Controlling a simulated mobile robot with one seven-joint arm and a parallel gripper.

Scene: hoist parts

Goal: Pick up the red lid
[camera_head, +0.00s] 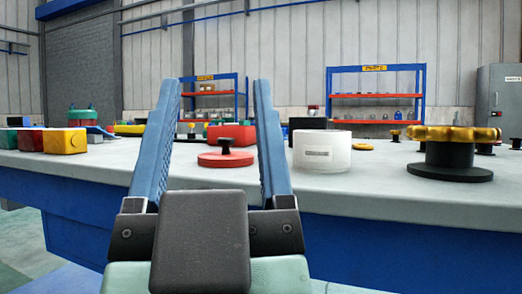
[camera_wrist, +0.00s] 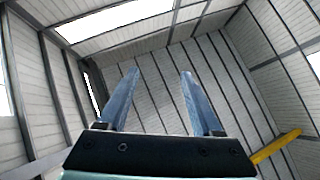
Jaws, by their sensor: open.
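The red lid (camera_head: 225,159) is a flat red disc with a black knob on top. It lies on the light grey table top (camera_head: 385,185) in the head view, framed between my fingers. My gripper (camera_head: 218,82) has two blue fingers, spread apart with nothing between them. It stands in front of the table on the near side of the lid, fingers pointing up, and does not touch the lid. In the wrist view my gripper (camera_wrist: 160,72) is also open and empty against the roof and wall; the lid does not show there.
A white cylinder (camera_head: 322,151) stands just right of the lid. A black part with a gold wheel (camera_head: 450,150) is at the far right. A yellow block (camera_head: 65,141) is at the left, and a red box (camera_head: 232,134) is behind the lid. The near table edge is clear.

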